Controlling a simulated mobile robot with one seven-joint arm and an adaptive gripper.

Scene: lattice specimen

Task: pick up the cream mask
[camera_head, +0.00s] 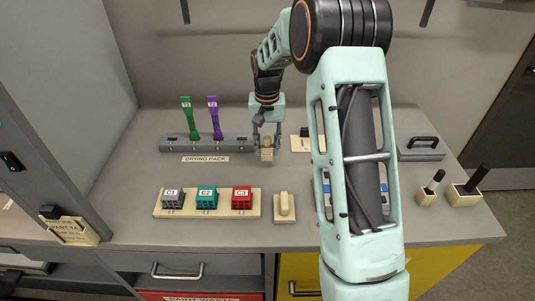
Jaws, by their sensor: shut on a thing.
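My gripper (267,138) points down over the middle of the bench, in front of the drying rack's right end. Its fingers are shut on a small cream-tan piece (267,154), which looks like the cream mask. The piece is partly covered by the fingers and too small to show detail. Whether it is clear of the bench top I cannot tell. Another cream block (284,208) with a raised pale part lies nearer the front edge, apart from my gripper.
The grey drying rack (172,144) holds a green (189,118) and a purple (214,118) upright tool. A cream tray (160,209) bears grey, teal and red blocks. Dark-handled items (469,188) stand at right. My arm hides part of the right bench.

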